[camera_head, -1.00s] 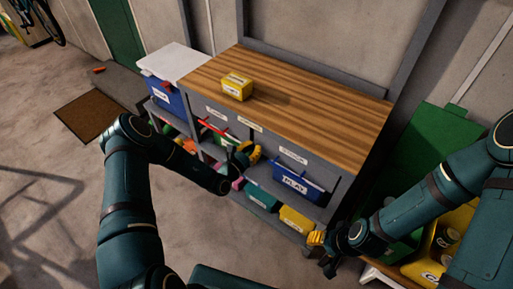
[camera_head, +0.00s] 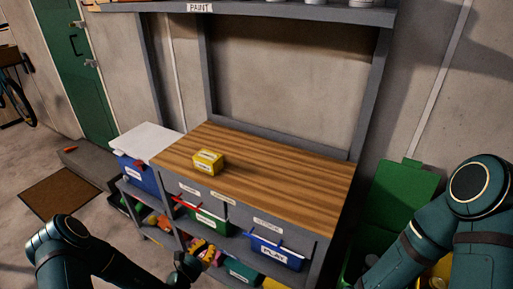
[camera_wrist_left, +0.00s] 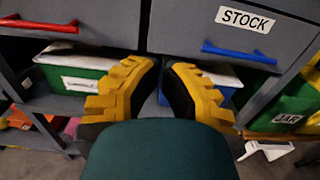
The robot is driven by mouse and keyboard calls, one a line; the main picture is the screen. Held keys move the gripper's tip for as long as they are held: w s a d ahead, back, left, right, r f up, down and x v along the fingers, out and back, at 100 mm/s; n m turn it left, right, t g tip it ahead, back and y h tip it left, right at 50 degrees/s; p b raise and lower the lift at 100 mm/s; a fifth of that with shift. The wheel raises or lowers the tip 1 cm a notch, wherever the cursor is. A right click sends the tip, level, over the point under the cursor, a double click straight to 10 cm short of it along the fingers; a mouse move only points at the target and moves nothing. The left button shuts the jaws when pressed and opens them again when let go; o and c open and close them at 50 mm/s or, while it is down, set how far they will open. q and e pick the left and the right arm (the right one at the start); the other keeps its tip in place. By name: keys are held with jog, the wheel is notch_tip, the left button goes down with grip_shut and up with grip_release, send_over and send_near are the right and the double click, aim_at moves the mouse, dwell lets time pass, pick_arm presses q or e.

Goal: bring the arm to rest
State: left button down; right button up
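My left gripper (camera_head: 190,262), a dark green hand with yellow ridged fingers, is low in front of the shelves under the workbench in the head view. In the left wrist view its two yellow fingers (camera_wrist_left: 163,75) stand apart with a gap and nothing held between them. They point at the drawer fronts, below the label "STOCK"; whether they touch anything I cannot tell. My left arm (camera_head: 75,250) comes in at the lower left. My right arm (camera_head: 430,235) is at the right edge, and its gripper is out of the frame.
The workbench (camera_head: 285,180) has a yellow box (camera_head: 208,162) on its wooden top. A blue bin (camera_head: 270,252) labelled "PLAY" and a green bin (camera_head: 207,224) sit on the shelf below. A blue drawer handle (camera_wrist_left: 240,54) is close to my left fingers. A green lidded bin (camera_head: 393,205) stands right.

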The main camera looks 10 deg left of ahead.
pick_arm(q)
jog(key=s+d+r+m+g+h, duration=0.1)
jog(key=s+d+m+g+h, duration=0.35)
jog(key=d, duration=0.25)
jog(key=s+d+m+g+h, duration=0.3)
jog(key=s+d+m+g, duration=0.25)
jog(key=d, duration=0.25)
jog(key=s+f+m+g+y, duration=0.3)
jog(key=s+m+g+y, duration=0.4)
jog(key=s+m+g, duration=0.45)
jog(key=w+m+t+y, duration=0.1)
jog(key=m+t, duration=0.1)
jog(key=w+r+m+t+y, duration=0.1)
jog(key=m+t, duration=0.1)
jog(key=m, duration=0.1)
jog(key=w+a+r+m+t+y, duration=0.1)
jog(key=m+t, duration=0.1)
jog(key=m, duration=0.1)
jog(key=shift+w+r+m, duration=0.25)
jog(key=shift+w, duration=0.15)
